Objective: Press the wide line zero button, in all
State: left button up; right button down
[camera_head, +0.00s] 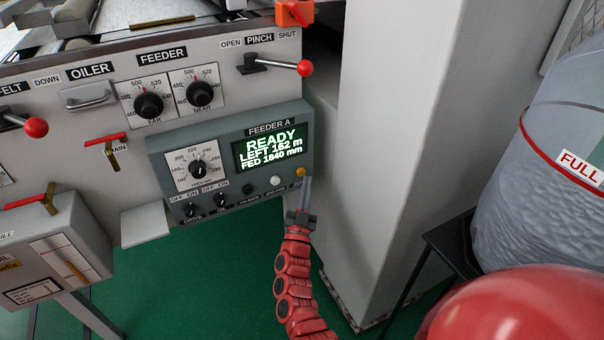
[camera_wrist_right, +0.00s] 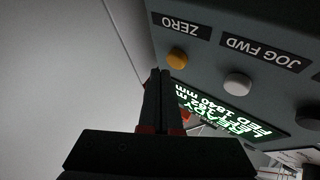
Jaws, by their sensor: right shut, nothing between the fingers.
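The yellow zero button (camera_head: 300,172) is at the lower right corner of the grey-green FEEDER A panel (camera_head: 222,165). In the right wrist view the button (camera_wrist_right: 177,59) sits beside its ZERO label (camera_wrist_right: 182,26). My right gripper (camera_head: 307,181) is shut and empty, its fingertips close to the button. In the right wrist view the fingertips (camera_wrist_right: 160,72) appear just to the side of the button; I cannot tell the remaining gap. The lit display (camera_head: 268,148) reads READY, LEFT 162 m, FED 1840 mm. My left gripper is not in view.
A white JOG FWD button (camera_head: 275,180) is next to the zero button, with a dark button (camera_head: 248,189) further left. A red-knobbed pinch lever (camera_head: 304,68) is above the panel. A pale column (camera_head: 390,140) stands to the right, with a FULL-marked bag (camera_head: 540,170) beyond.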

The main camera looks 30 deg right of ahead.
jog(key=shift+w, duration=0.1)
dwell(0.6)
jog(key=shift+w, duration=0.3)
jog(key=shift+w, duration=0.45)
dwell(0.6)
jog(key=shift+s+p, duration=0.3)
jog(key=shift+s, duration=0.55)
jog(key=s+p, duration=0.2)
jog(key=s, duration=0.3)
dwell(0.4)
